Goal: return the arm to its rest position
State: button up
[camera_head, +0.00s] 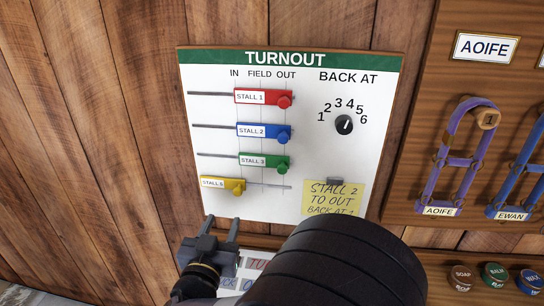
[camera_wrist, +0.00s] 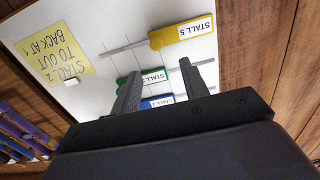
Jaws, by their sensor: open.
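My gripper (camera_head: 221,227) is open and empty, low in front of the white turnout board (camera_head: 310,85), below the yellow STALL 5 slider (camera_head: 222,186). In the wrist view, where the board shows upside down, the two fingers of my gripper (camera_wrist: 160,80) stand apart with nothing between them. The yellow slider (camera_wrist: 182,32) sits at the IN end. The red STALL 1 slider (camera_head: 264,98), blue STALL 2 slider (camera_head: 264,132) and green STALL 3 slider (camera_head: 264,162) sit at the OUT end. My dark arm covers the board's lower edge.
A black dial (camera_head: 344,125) is on the board's right; its exact setting is hard to read. A yellow note (camera_head: 340,193) about Stall 2 hangs below it. A wooden rack (camera_head: 455,75) with purple and blue straps (camera_head: 455,160) is at right. Round tins (camera_head: 496,272) stand below. Bare planks are at left.

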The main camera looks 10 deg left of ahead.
aim_at(239, 194)
jog(key=w, duration=0.9)
jog(key=shift+w+a+p, duration=0.2)
jog(key=shift+w+p, duration=0.15)
jog(key=shift+p, duration=0.05)
jog(key=shift+w+d, duration=0.1)
jog(key=shift+d, duration=0.3)
jog(key=shift+f, duration=0.1)
